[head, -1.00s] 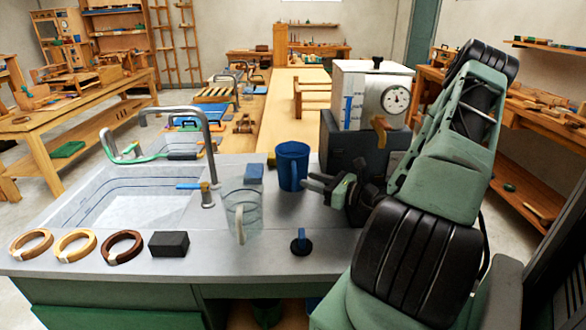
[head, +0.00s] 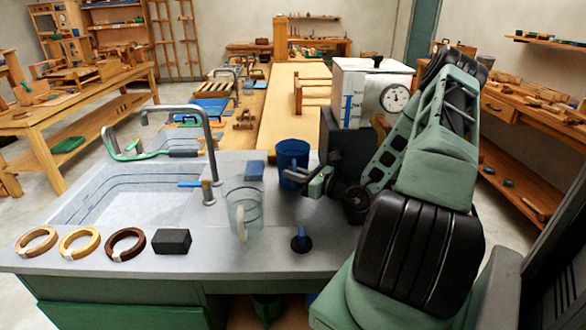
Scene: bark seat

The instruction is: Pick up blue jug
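The blue jug (head: 291,153) stands upright on the grey sink counter, right of the basin, with its handle side toward me. My gripper (head: 302,177) is at the jug's near right side, by the handle. Its dark fingers look parted, with one overlapping the lower part of the jug in the picture. Whether they touch the jug or its handle is not clear at this size.
A clear glass jug (head: 244,208) stands close in front and to the left. A blue block (head: 254,169), a dark knobbed object (head: 301,240), a black block (head: 172,241) and several rings share the counter (head: 200,265). A white dial machine (head: 368,92) stands behind my arm.

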